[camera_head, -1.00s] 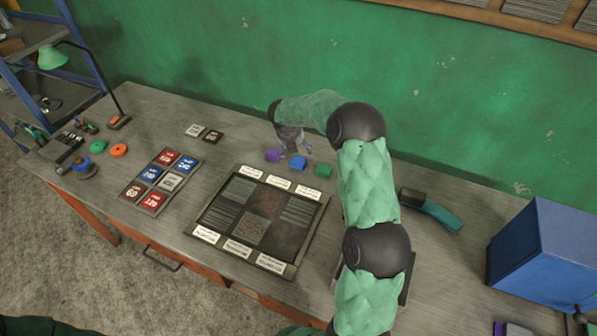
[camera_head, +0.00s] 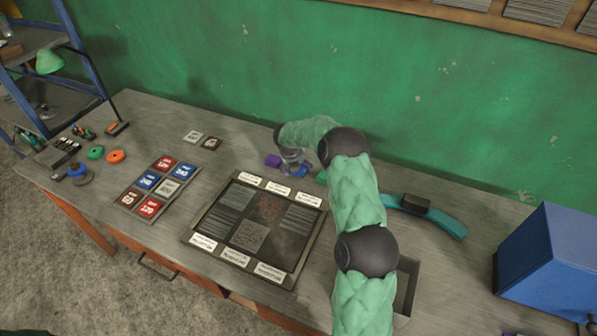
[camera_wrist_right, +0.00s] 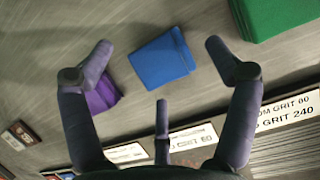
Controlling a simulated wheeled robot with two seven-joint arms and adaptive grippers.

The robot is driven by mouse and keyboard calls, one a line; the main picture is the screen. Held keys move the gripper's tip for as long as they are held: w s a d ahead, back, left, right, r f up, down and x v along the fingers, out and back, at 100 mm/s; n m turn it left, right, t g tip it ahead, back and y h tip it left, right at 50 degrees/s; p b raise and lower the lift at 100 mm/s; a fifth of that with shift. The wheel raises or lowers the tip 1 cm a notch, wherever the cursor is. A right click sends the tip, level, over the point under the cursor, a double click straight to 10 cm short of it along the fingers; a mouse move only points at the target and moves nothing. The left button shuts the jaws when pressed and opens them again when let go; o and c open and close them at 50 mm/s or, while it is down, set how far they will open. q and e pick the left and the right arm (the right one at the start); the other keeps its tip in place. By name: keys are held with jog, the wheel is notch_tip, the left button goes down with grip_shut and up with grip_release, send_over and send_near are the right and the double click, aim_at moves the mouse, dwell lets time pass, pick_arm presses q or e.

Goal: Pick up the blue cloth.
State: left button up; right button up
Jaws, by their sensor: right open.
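The blue cloth (camera_head: 301,172) is a small folded block on the workbench, behind the dark panel. In the head view my right gripper partly hides it. In the right wrist view the blue cloth (camera_wrist_right: 161,60) lies between the spread fingers, with no finger clearly touching it. My right gripper (camera_head: 292,158) is open and empty, low over the cloth; its fingers also show in the right wrist view (camera_wrist_right: 158,52). A purple cloth (camera_head: 272,160) lies just left of the blue one, partly behind a finger in the wrist view. A green cloth (camera_head: 321,177) lies right of it, partly hidden by my arm. My left gripper is not in view.
A dark panel (camera_head: 199,222) with labelled patches lies in front of the cloths. A rack of red, blue and grey cards (camera_head: 139,207) is to its left. A teal curved tool (camera_head: 447,222) and a blue box (camera_head: 545,255) are on the right. The green wall closes the back.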

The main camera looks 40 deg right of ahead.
jog(key=shift+w+d+f, duration=0.15)
jog(key=shift+d+f, duration=0.1)
jog(key=shift+f, duration=0.3)
jog(key=c, duration=1.3)
jog(key=shift+o, duration=0.2)
